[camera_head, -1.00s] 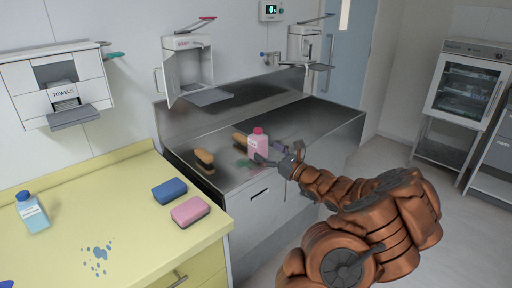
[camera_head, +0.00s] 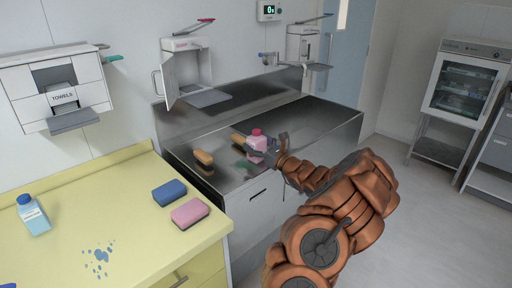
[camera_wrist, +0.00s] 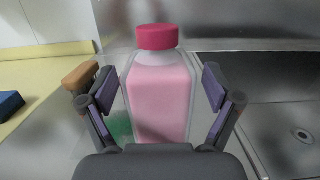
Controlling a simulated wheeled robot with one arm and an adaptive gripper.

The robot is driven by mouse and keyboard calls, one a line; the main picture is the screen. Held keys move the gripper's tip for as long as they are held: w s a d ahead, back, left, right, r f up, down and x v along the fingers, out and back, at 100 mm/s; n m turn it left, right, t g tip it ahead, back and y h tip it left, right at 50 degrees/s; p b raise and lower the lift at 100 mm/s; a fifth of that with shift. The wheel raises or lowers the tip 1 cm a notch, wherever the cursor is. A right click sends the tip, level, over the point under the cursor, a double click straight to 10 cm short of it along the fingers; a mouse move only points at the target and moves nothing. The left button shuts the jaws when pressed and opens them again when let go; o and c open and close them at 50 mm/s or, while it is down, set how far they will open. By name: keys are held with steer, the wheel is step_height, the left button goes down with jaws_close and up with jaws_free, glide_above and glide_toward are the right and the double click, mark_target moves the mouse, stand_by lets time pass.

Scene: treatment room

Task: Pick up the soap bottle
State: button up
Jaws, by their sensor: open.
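The soap bottle (camera_wrist: 160,95) holds pink liquid and has a red cap. It stands upright on the steel counter, and in the head view the bottle (camera_head: 257,141) is partly covered by my gripper (camera_head: 265,150). In the wrist view my gripper (camera_wrist: 160,100) is open. Its two fingers are on the left and right of the bottle, with a visible gap on each side. The bottle's lower end is hidden behind the gripper's palm.
Two brown brushes (camera_head: 204,161) lie left of the bottle, near a green stain (camera_head: 245,164). The yellow counter (camera_head: 140,225) holds a blue bottle (camera_head: 33,214), a blue sponge (camera_head: 169,192) and a pink sponge (camera_head: 190,213). The steel counter's right part is clear.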

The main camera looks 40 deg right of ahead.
mark_target(259, 136)
steer(key=shift+c, duration=0.3)
jaws_close()
steer(key=shift+r, duration=0.1)
stand_by(0.5)
steer(key=shift+r+b, duration=0.4)
steer(key=shift+r, duration=1.25)
steer(key=s+a+r+b, duration=0.1)
steer(key=s+a+b, duration=0.2)
steer(key=s+a, duration=0.7)
steer(key=s, duration=0.2)
steer(key=shift+s+r, duration=0.3)
steer(key=shift+r, duration=0.05)
